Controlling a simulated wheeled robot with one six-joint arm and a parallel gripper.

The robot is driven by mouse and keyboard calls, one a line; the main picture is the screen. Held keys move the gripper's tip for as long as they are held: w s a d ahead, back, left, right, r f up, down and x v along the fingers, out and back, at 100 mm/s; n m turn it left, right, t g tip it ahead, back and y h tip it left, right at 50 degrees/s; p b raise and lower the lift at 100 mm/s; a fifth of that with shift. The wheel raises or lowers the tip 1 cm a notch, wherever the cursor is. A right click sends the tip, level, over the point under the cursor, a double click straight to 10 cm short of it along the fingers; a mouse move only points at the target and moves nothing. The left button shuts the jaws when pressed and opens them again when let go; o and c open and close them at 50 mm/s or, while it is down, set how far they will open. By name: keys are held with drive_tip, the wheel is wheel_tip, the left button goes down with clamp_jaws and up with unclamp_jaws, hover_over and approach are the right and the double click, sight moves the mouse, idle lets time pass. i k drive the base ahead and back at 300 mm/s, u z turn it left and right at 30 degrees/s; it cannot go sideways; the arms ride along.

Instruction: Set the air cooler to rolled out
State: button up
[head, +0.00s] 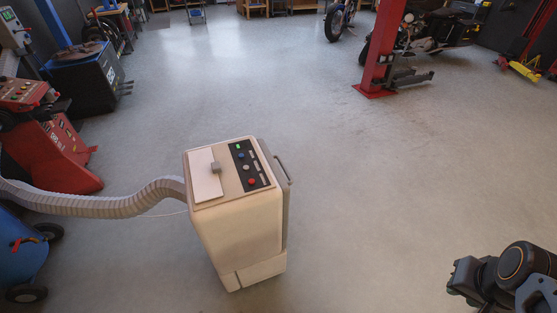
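The air cooler (238,228) is a cream, boxy upright unit standing on the grey floor a little left of the middle of the head view. Its top has a dark control panel (250,165) with coloured buttons and a green light, and a pale flap with a small grey knob. A metal handle (284,168) is on its right side. A ribbed grey hose (110,205) runs from its left side to the picture's left edge. Its wheels are not visible. My dark arm end, with my gripper (463,278), is at the lower right, well apart from the cooler. Its fingers cannot be made out.
A red machine (50,150) and a blue wheeled unit (20,250) stand at the left. A dark blue cabinet (85,80) is behind them. A red lift post (382,50) and motorcycles (435,30) are at the back right. The floor right of the cooler is clear.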

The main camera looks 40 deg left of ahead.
sight(243, 232)
drive_tip(key=u, duration=0.7)
drive_tip(key=i, duration=0.9)
drive_tip(key=u, duration=1.5)
drive_tip(key=i, duration=0.25)
drive_tip(key=u, duration=0.1)
